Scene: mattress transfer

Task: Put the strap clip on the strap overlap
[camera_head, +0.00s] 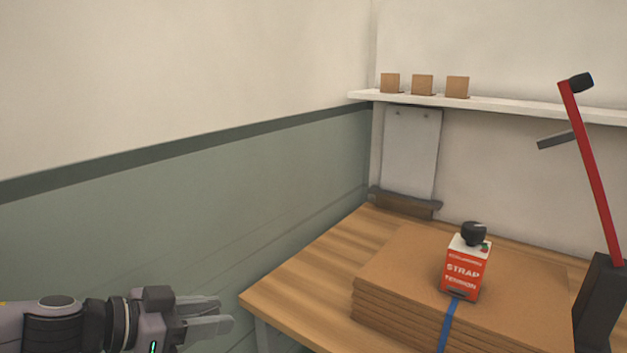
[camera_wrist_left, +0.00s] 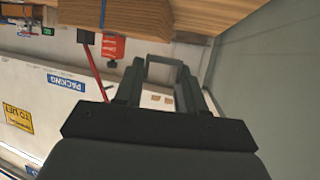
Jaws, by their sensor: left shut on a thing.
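My left gripper (camera_head: 220,314) is at the lower left of the head view, in front of the green wall and left of the table, well away from the blue strap. In the left wrist view its fingers are shut on a thin grey U-shaped frame, which looks like the strap clip (camera_wrist_left: 165,59). The blue strap (camera_head: 449,325) runs over a stack of cardboard (camera_head: 393,269). A red and white box marked STRAP TENSION (camera_head: 462,268), with a black knob, sits on the strap. I cannot make out the strap overlap. My right gripper is not in view.
The wooden table (camera_head: 300,286) has a bare strip left of the stack. A red post with a dark base (camera_head: 598,190) stands at the right. A shelf (camera_head: 520,109) holds three small brown boxes. A white panel (camera_head: 411,155) hangs below it.

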